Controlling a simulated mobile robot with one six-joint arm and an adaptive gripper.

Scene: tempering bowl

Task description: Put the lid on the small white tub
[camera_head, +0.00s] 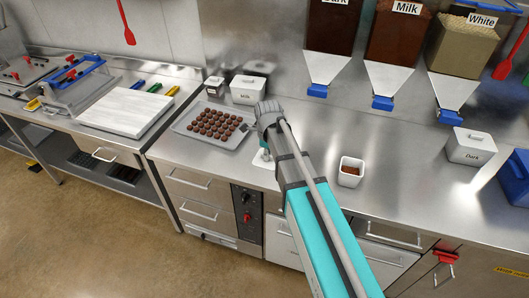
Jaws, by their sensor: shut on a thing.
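The small white tub (350,178) stands open on the steel counter, to the right of my arm, with brown contents inside. A small white piece (259,161) shows at the left edge of my arm, low over or on the counter. It may be the lid; most of it is hidden behind the arm, and I cannot tell whether it is held. My arm reaches up through the middle of the view, and its grey end joint is in front of the counter. The fingers of my gripper are hidden, so what they hold cannot be seen.
A tray (185,126) of chocolates lies left of my arm, with a lidded Milk tub (247,90) behind it. A lidded Dark tub (470,148) stands right. Chocolate dispensers (400,40) hang above. A blue container (515,180) is at the right edge. Counter around the small tub is clear.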

